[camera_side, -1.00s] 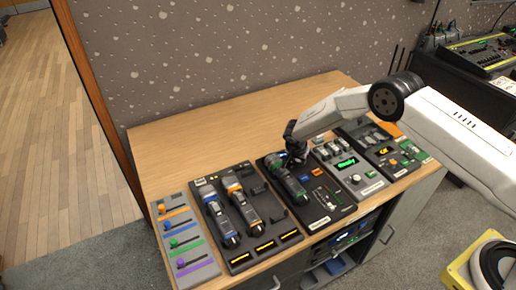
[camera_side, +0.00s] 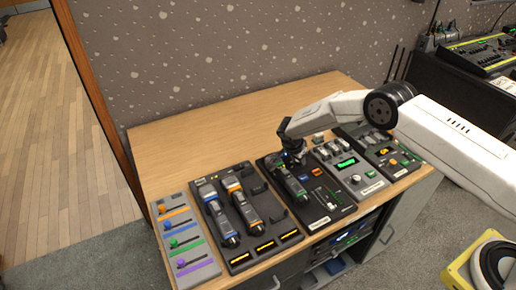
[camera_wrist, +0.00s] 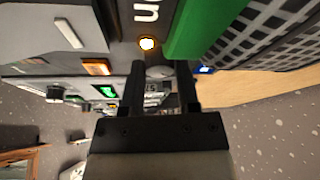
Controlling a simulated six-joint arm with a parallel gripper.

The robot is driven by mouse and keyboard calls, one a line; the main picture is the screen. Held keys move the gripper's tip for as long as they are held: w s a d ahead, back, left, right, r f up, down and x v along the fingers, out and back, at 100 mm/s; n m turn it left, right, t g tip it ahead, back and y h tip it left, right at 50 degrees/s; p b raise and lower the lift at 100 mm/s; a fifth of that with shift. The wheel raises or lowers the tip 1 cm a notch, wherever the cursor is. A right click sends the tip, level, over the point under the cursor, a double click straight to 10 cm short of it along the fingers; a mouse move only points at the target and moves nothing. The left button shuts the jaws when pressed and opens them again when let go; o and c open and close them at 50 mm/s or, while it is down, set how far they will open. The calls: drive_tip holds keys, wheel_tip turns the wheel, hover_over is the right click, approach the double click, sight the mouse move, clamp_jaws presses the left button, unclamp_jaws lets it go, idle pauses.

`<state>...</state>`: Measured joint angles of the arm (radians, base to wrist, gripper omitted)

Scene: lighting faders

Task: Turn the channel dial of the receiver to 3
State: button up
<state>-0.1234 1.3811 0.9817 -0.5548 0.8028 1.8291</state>
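A dark panel (camera_side: 322,203) carries a green-banded handheld microphone (camera_side: 295,187), with small blue and orange buttons and small controls on its right. My gripper (camera_side: 293,157) is over the back end of this panel, pointing down. In the wrist view my gripper (camera_wrist: 162,68) has its two dark fingers apart. A grey rounded piece (camera_wrist: 159,72) shows between the fingertips; I cannot tell whether it is the channel dial or whether the fingers touch it. A green band (camera_wrist: 205,25) and a lit amber lamp (camera_wrist: 147,43) are just beyond the fingertips. The dial's number is not readable.
Left stand a dark panel with two microphones (camera_side: 238,230) and a grey fader panel (camera_side: 187,255) with coloured sliders. Right are a grey panel with a green display (camera_side: 346,163) and another control panel (camera_side: 378,150). The wooden tabletop (camera_side: 220,125) behind is clear.

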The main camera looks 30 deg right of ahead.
sight(292, 170)
drive_tip(key=o, duration=0.3)
drive_tip(key=shift+o, duration=0.2)
drive_tip(key=shift+r, duration=0.1)
drive_tip(key=v, duration=0.7)
drive_tip(key=shift+a+r, duration=0.2)
drive_tip(key=shift+r, duration=0.1)
drive_tip(key=s+d+r+n+y, duration=0.25)
drive_tip(key=s+r+n, duration=0.55)
drive_tip(key=s+r, duration=0.45)
drive_tip(key=s+d+r+n+t+y, duration=0.1)
drive_tip(key=s+r+n, duration=0.2)
drive_tip(key=s, duration=1.4)
drive_tip(key=n, duration=0.4)
drive_tip(key=shift+s+y, duration=0.35)
drive_tip(key=shift+s, duration=0.05)
